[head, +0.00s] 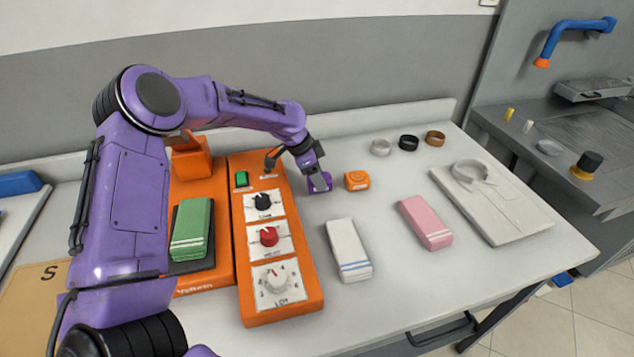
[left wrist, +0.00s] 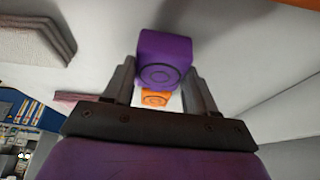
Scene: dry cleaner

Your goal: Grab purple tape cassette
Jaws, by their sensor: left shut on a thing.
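The purple tape cassette (head: 321,183) is at the back middle of the white table, just left of the orange tape cassette (head: 357,180). My left gripper (head: 317,182) reaches down to it from the left and is shut on it. In the left wrist view the purple cassette (left wrist: 163,60) sits between the two fingers of my left gripper (left wrist: 160,85), with the orange cassette (left wrist: 155,97) beyond it. In the head view the fingers partly hide the purple cassette, and I cannot tell whether it touches the table. My right gripper is not in view.
An orange control panel (head: 285,298) with knobs stands left of the cassette. Nearby lie a white folded cloth (head: 347,247), a pink folded cloth (head: 425,220) and a folded shirt (head: 500,205). Several rings, one black (head: 408,143), lie at the back right. The front right of the table is clear.

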